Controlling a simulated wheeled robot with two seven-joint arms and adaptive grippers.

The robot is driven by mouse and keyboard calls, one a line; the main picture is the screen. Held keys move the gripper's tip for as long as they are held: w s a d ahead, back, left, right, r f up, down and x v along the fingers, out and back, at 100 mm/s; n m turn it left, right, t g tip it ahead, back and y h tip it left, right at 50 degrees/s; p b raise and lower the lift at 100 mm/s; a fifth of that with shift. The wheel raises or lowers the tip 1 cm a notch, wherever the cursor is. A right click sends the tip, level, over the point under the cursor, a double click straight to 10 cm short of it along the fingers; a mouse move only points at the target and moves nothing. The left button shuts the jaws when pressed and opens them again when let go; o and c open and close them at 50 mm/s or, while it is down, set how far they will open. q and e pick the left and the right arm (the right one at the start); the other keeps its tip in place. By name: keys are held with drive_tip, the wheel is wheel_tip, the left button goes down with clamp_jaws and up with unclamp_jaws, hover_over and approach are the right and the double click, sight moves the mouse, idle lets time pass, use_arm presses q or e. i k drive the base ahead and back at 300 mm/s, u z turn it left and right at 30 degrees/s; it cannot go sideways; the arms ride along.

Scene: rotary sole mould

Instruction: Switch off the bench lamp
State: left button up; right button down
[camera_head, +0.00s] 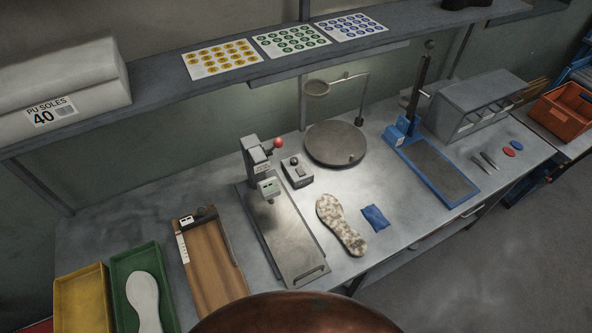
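A long thin lamp strip (345,62) is fixed under the front of the wall shelf. The wall and bench top below it are brightly lit, so it looks on. A small grey box (297,172) with a dark round knob on top stands on the bench, right of the grey press (256,160) with a red ball handle. I cannot tell whether this box is the lamp's switch. Neither of my grippers shows in the head view.
The metal bench (400,225) holds a mottled sole (341,225), a blue cloth (375,217), a round dark plate (335,143), a blue-framed stand (440,170) and a wooden tray (208,262). Green (122,290) and yellow (82,300) trays stand at the left.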

sight(300, 170)
drive_tip(key=u, duration=1.55)
drive_tip(key=k, duration=0.55)
drive_tip(key=z, duration=1.05)
